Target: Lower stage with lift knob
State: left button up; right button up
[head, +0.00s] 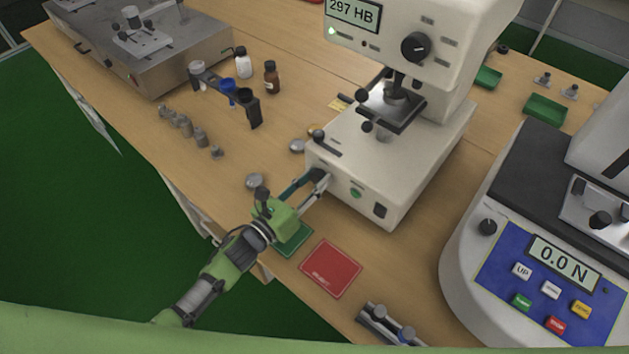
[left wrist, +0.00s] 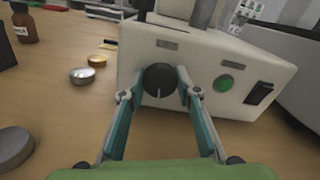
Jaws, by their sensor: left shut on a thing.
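The hardness tester (head: 400,150) is a cream machine with a display reading 297 HB. Its small dark stage (head: 392,108) sits on a post below the head, close under the indenter; the exact gap is hard to tell. The lift knob (left wrist: 159,80) is a round black knob with a white mark pointing down, on the front of the base. My left gripper (head: 322,179) reaches the base front, and its two fingers close around the knob from both sides. In the head view the fingers mostly hide the knob. My right gripper is not in view.
A green button (left wrist: 224,83) and a black switch (left wrist: 259,93) sit right of the knob. Metal discs (head: 255,181) lie to the left. A red mat (head: 331,268) and a green mat (head: 294,240) lie in front. A force tester (head: 548,262) stands at right.

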pick_arm(q)
jog(key=shift+n, duration=0.9)
jog(key=o, duration=1.1)
jog(key=shift+v, duration=6)
